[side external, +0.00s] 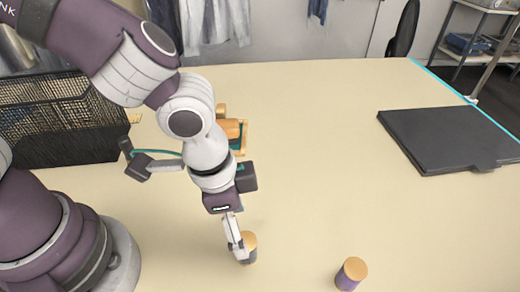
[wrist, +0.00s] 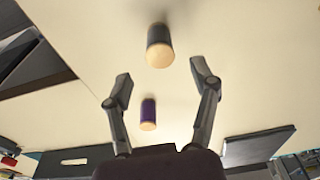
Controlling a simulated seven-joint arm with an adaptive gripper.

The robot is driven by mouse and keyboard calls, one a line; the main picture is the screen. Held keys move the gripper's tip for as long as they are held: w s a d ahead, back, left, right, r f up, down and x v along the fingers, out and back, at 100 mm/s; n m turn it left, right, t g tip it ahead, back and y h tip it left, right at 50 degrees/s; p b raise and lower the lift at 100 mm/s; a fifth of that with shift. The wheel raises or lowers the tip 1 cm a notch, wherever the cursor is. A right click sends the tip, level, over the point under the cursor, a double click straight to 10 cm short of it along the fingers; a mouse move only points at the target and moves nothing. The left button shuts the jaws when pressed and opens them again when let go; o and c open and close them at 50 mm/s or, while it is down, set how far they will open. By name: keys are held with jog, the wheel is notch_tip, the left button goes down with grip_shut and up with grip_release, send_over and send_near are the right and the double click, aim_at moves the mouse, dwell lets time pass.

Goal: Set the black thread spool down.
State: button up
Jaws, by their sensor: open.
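The black thread spool (side external: 250,257) has a tan end cap and appears upright on the table, right beside my fingertips in the side view. Part of it is hidden behind a finger there. In the wrist view the black spool (wrist: 159,40) lies just beyond the fingertips, in line with the gap. My gripper (side external: 239,252) points down at the table. In the wrist view my gripper (wrist: 163,82) has its fingers spread wide with nothing clasped between them.
A purple spool (side external: 348,277) with a tan cap stands to the right. An orange spool (side external: 231,128) is in a small holder behind my arm. A black mesh basket (side external: 60,135) stands at left, a closed dark laptop-like case (side external: 450,138) at right. The middle of the table is clear.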

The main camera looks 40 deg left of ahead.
jog(key=r, duration=0.4)
jog(key=shift+s+a+r, duration=0.1)
jog(key=shift+s+a, duration=0.1)
jog(key=shift+s, duration=0.05)
jog(key=a+r+n+t, duration=0.2)
jog(key=a+r+n, duration=0.2)
jog(key=a, duration=0.4)
jog(key=a+r+n+t+y, duration=0.1)
jog(key=a+r+n, duration=0.3)
jog(key=a, duration=0.4)
jog(key=shift+s+a+r+n+t, duration=0.3)
jog(key=shift+s+n+t, duration=0.2)
jog(key=shift+t, duration=0.2)
